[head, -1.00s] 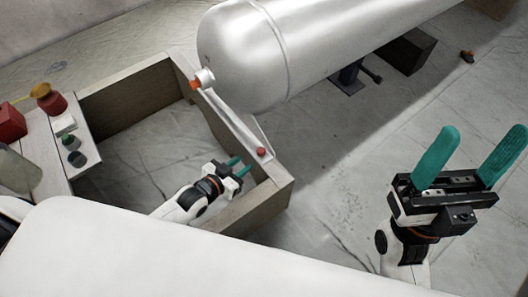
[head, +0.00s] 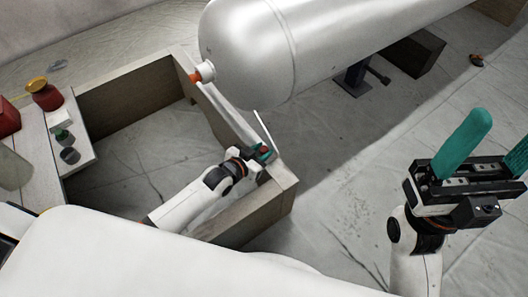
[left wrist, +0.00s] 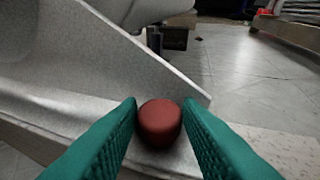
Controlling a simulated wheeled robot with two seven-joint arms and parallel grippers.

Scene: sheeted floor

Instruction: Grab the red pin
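The red pin (left wrist: 159,123) is a short rounded red knob on a pale ledge, seen in the left wrist view. My left gripper (left wrist: 160,108) has its two green fingers on either side of it, with what look like narrow gaps, so it seems open around the pin. In the head view, my left gripper (head: 262,154) is at the right corner of the wooden frame and mostly covers the pin. My right gripper (head: 495,150) is open and empty, off to the right, away from the frame.
A wooden frame (head: 125,92) encloses sheeted floor. A large silver tank (head: 320,40) lies behind it, with an orange-tipped fitting (head: 203,73) at its near end. A thin plate stands beside the pin. A board at left (head: 72,135) holds small items.

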